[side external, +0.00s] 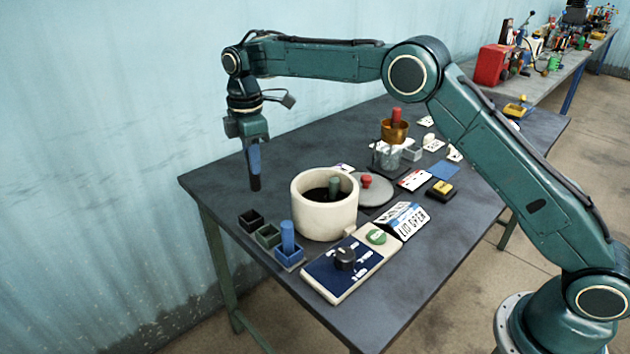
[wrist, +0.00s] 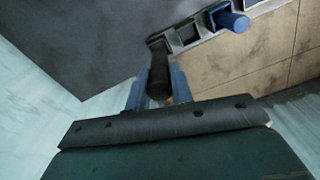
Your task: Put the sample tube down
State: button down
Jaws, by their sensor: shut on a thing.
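My gripper (side external: 254,168) is shut on a black sample tube (side external: 256,184), holding it roughly upright in the air. In the wrist view, the dark tube (wrist: 159,78) sits between the blue fingers, its far end pointing toward the row of holders. The row has a black holder (side external: 245,225), a green holder (side external: 264,241) and a blue holder (side external: 290,261). The black and green holders look empty. A blue tube (side external: 288,235) stands in the blue holder and also shows in the wrist view (wrist: 230,19).
A control panel (side external: 340,278) with a black knob and green button lies right of the holders. A lid (side external: 378,190) with a red knob is beside the pot. Cards, a sign (side external: 408,221) and a copper cup (side external: 394,131) stand farther back. The table's left corner is clear.

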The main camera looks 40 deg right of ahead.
jog(key=shift+w+a+f, duration=0.25)
jog(key=shift+a+f, duration=0.25)
jog(key=shift+f, duration=0.05)
jog(key=shift+w+a+f, duration=0.25)
jog(key=shift+a+f, duration=0.2)
jog(key=shift+f, duration=0.05)
jog(key=shift+f, duration=4)
jog(key=c, duration=1.2)
grip_release()
jog(key=shift+f, duration=0.1)
jog(key=shift+c, duration=0.2)
jog(key=shift+o, duration=0.2)
notch_tip(320, 180, up, 12)
